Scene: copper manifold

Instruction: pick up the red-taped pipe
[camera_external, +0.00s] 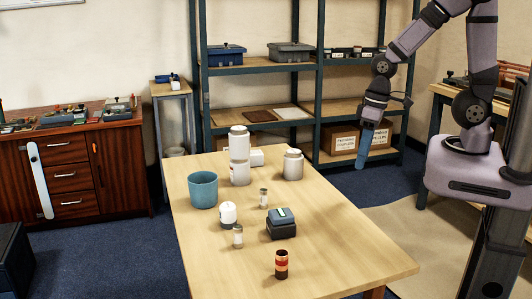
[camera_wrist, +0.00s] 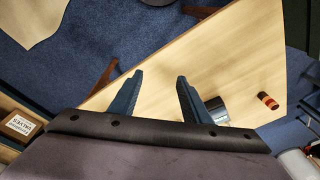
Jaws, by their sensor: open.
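The red-taped pipe (camera_external: 281,264) is a short dark cylinder with red and orange bands, upright near the front edge of the wooden table. In the wrist view the banded pipe (camera_wrist: 268,101) shows to the right, beyond my right finger. My gripper (camera_external: 363,160) hangs at the right side of the table, above its level, well away from the pipe and pointing down. In the wrist view my two blue fingers (camera_wrist: 160,76) are apart with nothing between them.
The table's front right area is clear. Shelves (camera_external: 262,70) stand behind.

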